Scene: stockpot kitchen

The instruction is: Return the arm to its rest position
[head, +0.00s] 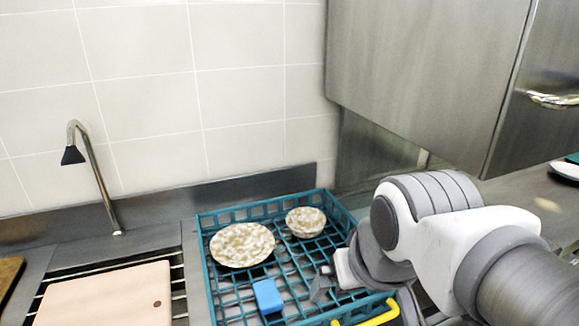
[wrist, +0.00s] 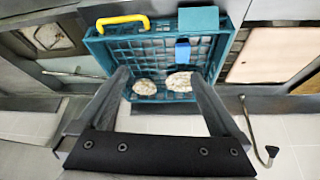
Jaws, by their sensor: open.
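My gripper (head: 321,284) is over the right part of the teal crate (head: 205,270) in the head view, with my arm reaching in from the right. In the wrist view my gripper (wrist: 159,76) has its two fingers wide apart, with nothing between them. A larger speckled dish (head: 242,244) and a smaller speckled bowl (head: 306,222) sit in the crate's back part. A blue block (head: 267,296) lies in the crate in front of the larger dish. My arm hides part of the crate's right side.
A yellow handle (head: 378,314) is on the crate's front side. A pink board (head: 108,298) lies at left, below a faucet (head: 92,175). A steel cabinet (head: 425,75) hangs at upper right. In the wrist view, a teal box (wrist: 198,19) is at the crate's edge.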

